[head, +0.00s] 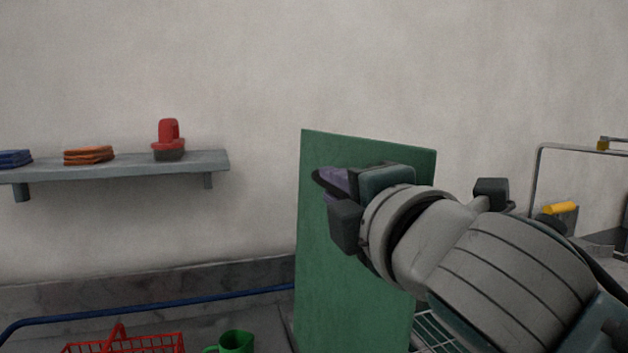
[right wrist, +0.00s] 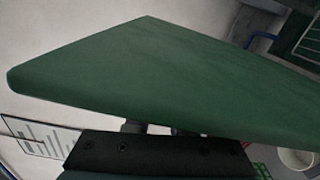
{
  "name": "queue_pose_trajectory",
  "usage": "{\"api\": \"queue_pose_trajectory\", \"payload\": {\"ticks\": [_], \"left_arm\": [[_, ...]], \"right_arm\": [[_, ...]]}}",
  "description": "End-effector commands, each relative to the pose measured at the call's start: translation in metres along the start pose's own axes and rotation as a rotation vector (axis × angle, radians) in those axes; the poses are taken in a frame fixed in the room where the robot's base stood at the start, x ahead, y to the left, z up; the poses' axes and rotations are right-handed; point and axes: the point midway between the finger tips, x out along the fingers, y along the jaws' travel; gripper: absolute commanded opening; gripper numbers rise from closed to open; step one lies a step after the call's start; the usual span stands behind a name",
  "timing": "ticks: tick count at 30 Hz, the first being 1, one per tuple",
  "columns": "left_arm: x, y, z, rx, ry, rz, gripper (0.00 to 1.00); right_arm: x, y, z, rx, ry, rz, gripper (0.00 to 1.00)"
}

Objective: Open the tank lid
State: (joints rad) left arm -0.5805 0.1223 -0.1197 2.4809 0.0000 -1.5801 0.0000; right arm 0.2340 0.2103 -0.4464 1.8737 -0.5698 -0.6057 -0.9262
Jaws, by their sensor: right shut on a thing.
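The tank lid (head: 330,260) is a flat green panel, standing close to upright in the head view, right of centre. It also fills much of the right wrist view (right wrist: 170,75) as a broad green slab. My right gripper (head: 336,184) is in front of the lid's upper part and is shut on it. The gripper's own body and arm hide the exact place of the grip and the lid's right side. My left gripper is in neither view.
A wall shelf (head: 120,168) holds a red tool (head: 168,138), orange cloths (head: 88,155) and blue cloths (head: 14,158). Below are a blue rail (head: 160,306), a red basket (head: 125,344) and a green jug (head: 236,342). A yellow-handled item (head: 560,209) lies at the right.

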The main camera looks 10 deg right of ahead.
Motion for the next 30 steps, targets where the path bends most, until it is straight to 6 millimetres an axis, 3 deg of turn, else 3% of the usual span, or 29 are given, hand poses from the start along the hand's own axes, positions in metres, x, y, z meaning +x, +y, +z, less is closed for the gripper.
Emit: {"api": "queue_pose_trajectory", "payload": {"ticks": [7, 22, 23, 30], "left_arm": [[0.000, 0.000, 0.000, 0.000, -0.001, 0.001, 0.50], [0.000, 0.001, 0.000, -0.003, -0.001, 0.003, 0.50], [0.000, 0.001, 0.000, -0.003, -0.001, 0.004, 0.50], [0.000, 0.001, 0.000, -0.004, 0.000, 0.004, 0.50]], "right_arm": [[0.000, 0.006, -0.029, -0.072, 0.002, 0.011, 0.00], [0.000, 0.006, -0.036, -0.090, 0.003, 0.013, 0.00], [0.000, 0.006, -0.036, -0.090, 0.003, 0.013, 0.24], [0.000, 0.004, -0.036, -0.090, 0.002, 0.008, 0.50]]}}
